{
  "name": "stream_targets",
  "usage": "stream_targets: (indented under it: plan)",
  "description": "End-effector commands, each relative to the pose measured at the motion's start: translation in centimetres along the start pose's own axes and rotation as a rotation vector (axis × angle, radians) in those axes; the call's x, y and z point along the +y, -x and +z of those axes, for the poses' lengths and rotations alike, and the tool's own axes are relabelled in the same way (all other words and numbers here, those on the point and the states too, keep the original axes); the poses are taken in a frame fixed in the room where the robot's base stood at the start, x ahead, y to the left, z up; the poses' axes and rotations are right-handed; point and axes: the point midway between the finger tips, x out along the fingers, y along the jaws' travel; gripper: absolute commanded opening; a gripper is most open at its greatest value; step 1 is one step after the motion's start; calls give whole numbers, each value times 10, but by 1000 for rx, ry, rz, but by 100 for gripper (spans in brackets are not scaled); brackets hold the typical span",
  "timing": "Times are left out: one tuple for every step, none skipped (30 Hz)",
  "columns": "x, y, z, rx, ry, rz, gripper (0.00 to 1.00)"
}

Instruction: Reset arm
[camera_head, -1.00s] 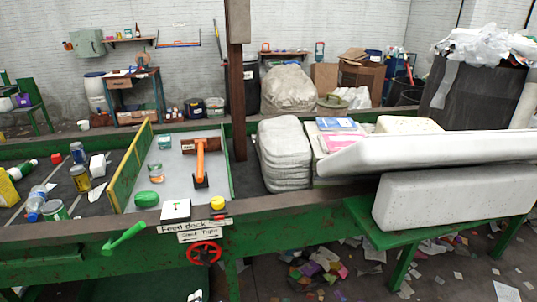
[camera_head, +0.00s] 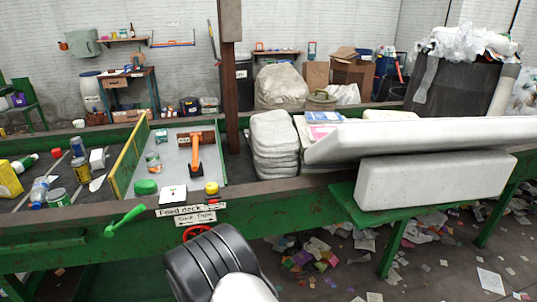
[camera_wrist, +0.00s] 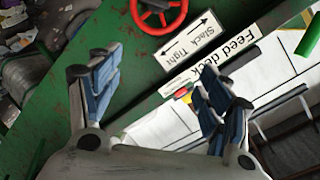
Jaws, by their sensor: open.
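My gripper (camera_wrist: 160,85) shows in the wrist view with its two blue-padded fingers spread wide apart and nothing between them. Behind the fingers are the green side of the belt frame, the red handwheel (camera_wrist: 159,14) and the "Feed deck" sign (camera_wrist: 228,48). In the head view, a dark grey and white part of my arm (camera_head: 215,265) rises at the bottom middle, in front of the belt frame. The fingers do not show in the head view.
The green belt frame (camera_head: 130,232) runs across the front, with a green lever (camera_head: 124,220) on it. The grey feed deck (camera_head: 178,160) holds an orange tool and small items. White slabs (camera_head: 435,180) lie at right. Cans and bottles lie on the left belt.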

Motion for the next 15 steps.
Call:
stream_targets:
  plan:
    - [-18,0,-27,-15,6,19,72]
    - [-24,2,-39,-34,17,34,72]
    - [-32,5,-56,-59,33,56,72]
    - [-38,9,-68,-78,47,69,72]
    - [-43,13,-81,-97,62,84,72]
    - [-50,21,-97,-123,82,101,72]
    - [-54,27,-109,-143,97,114,72]
    - [-58,35,-121,-163,115,126,72]
    - [-62,46,-137,-188,138,142,72]
    - [-64,55,-148,-208,158,154,72]
    - [-66,65,-160,-226,176,165,72]
    - [-68,80,-174,-252,204,180,72]
    - [-68,91,-185,-271,224,191,72]
    - [-69,104,-195,-289,247,202,72]
    - [-68,121,-208,-313,275,217,72]
